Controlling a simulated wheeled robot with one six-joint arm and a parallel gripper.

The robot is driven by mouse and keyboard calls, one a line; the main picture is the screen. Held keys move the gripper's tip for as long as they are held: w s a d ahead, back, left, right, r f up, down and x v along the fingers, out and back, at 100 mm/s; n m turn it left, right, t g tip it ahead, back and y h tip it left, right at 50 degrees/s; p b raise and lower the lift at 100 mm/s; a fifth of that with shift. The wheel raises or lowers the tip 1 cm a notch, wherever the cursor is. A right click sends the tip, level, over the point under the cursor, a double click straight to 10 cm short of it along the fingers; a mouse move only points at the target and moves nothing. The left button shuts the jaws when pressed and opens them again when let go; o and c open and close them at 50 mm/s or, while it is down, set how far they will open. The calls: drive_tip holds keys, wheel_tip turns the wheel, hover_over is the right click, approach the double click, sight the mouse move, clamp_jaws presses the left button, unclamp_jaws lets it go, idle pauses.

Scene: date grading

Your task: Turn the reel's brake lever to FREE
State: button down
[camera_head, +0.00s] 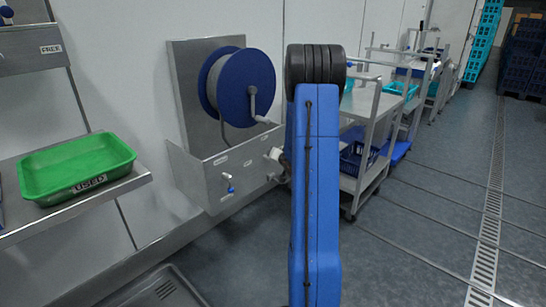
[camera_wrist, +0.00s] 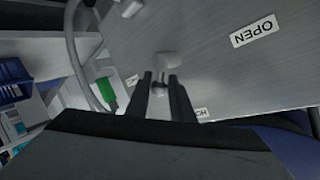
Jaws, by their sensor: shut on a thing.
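The blue reel (camera_head: 246,85) with its crank is on a grey metal back plate, above a metal panel (camera_head: 203,184) with small labels. In the wrist view my gripper (camera_wrist: 160,84) has its two dark fingers close together on the stem of a pale, round-ended lever (camera_wrist: 166,60), which I take to be the brake lever. A label partly hidden by the right finger shows "HO" (camera_wrist: 201,113). A label reading "OPEN" (camera_wrist: 254,34) is farther right. In the head view my blue arm hides most of the gripper and the lever's end.
A green tray (camera_head: 75,167) marked "USED" sits on the left shelf. A metal cart (camera_head: 367,165) stands right of my arm. The floor farther right is open.

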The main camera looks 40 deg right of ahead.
drive_tip(key=shift+d+f+m+g+y, duration=0.25)
drive_tip(key=shift+d+m+y, duration=0.2)
drive_tip(key=shift+m+y, duration=0.55)
drive_tip(key=shift+d+f+m+g+y, duration=0.3)
drive_tip(key=shift+d+m+y, duration=0.1)
drive_tip(key=shift+m+y, duration=0.55)
drive_tip(key=shift+d+f+m+g+y, duration=0.25)
drive_tip(key=shift+d+m+y, duration=0.2)
drive_tip(key=shift+m+y, duration=0.5)
drive_tip(key=shift+y, duration=0.3)
drive_tip(key=c, duration=1.6)
unclamp_jaws()
drive_tip(key=shift+d, duration=0.1)
drive_tip(key=shift+o, duration=0.2)
drive_tip(key=v, duration=1.7)
drive_tip(key=shift+s, duration=0.1)
